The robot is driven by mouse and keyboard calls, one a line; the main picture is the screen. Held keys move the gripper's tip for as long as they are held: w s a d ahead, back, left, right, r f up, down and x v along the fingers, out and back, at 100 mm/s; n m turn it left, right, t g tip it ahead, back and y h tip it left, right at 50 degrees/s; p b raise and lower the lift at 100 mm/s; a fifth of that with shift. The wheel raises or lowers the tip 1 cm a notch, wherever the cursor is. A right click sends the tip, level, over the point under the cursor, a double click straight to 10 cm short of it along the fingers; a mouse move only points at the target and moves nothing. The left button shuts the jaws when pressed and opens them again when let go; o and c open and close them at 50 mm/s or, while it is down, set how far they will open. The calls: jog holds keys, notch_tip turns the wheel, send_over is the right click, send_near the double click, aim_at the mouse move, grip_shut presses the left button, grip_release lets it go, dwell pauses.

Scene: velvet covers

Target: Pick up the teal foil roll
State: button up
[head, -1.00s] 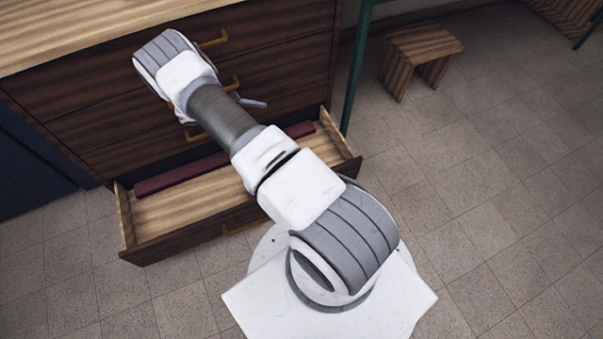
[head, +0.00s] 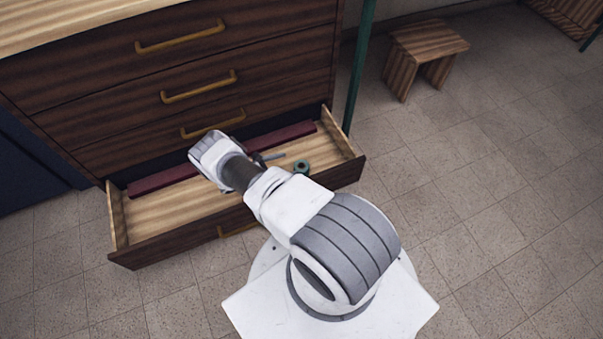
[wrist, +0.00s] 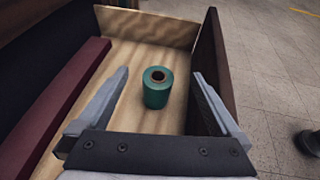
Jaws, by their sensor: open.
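The teal foil roll (wrist: 157,92) stands upright in the open bottom drawer, with its dark core hole facing up in the wrist view. In the head view the roll (head: 301,167) shows near the drawer's right end, close to my gripper. My gripper (wrist: 160,82) is open, with one finger on each side of the roll in the wrist view. I see a gap between the roll and each finger, and nothing is held. In the head view my arm hides most of the gripper; a finger (head: 272,157) shows left of the roll.
The drawer (head: 165,213) is pulled out, with wooden walls around the roll. A long maroon bar (wrist: 58,105) lies along the drawer's back side. A dresser (head: 190,65) rises behind. A small wooden stool (head: 425,45) stands on the tiled floor at right.

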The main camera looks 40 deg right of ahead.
aim_at(298, 168)
notch_tip(298, 168, down, 5)
jog(key=shift+d+r+b, duration=0.1)
jog(key=shift+d+b, duration=0.05)
jog(key=shift+b, duration=0.7)
jog(key=shift+d, duration=0.5)
jog(key=b+x, duration=0.1)
jog(key=x, duration=0.4)
jog(key=shift+s, duration=0.15)
jog(key=shift+d, duration=0.55)
jog(key=c, duration=1.4)
